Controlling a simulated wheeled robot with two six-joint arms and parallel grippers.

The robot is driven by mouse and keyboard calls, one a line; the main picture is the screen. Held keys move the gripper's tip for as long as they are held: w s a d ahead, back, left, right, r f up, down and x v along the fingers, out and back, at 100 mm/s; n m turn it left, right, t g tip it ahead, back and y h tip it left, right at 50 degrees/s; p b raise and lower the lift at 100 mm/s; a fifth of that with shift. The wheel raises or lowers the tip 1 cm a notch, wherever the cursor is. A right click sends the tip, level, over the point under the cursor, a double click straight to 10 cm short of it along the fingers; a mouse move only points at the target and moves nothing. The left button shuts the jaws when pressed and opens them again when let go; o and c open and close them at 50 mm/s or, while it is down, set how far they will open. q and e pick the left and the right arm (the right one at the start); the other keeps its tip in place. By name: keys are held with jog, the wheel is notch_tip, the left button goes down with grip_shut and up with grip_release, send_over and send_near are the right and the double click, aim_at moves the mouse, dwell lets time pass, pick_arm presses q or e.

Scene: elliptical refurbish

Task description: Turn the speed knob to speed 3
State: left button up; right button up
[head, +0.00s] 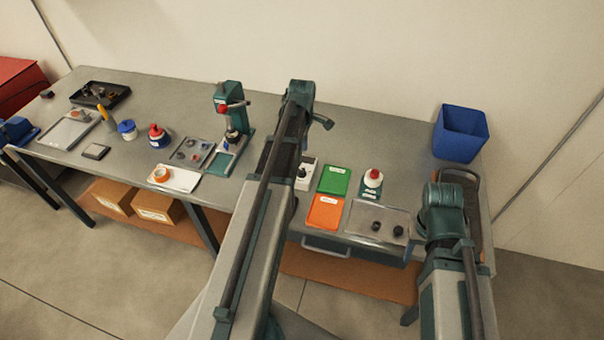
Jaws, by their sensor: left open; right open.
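No speed markings can be read, so I cannot tell for sure which knob is the speed knob. A white box (308,165) with a black knob (303,173) stands partly hidden behind my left arm. A grey plate (366,212) at the right carries two small black knob-like parts, a left one (376,226) and a right one (398,230). My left arm reaches up over the middle of the bench, and its gripper fingers are hidden. My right arm stands at the bench's right end, and its gripper fingers do not show either.
A teal press (230,98) stands left of my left arm. A blue bin (461,132) is at the back right. Bare bench (385,140) lies behind the trays.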

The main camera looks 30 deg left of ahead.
aim_at(302, 170)
pick_arm(q)
notch_tip(302, 170, down, 8)
jog(key=b, duration=0.7)
jog(key=shift+f, duration=0.1)
grip_shut()
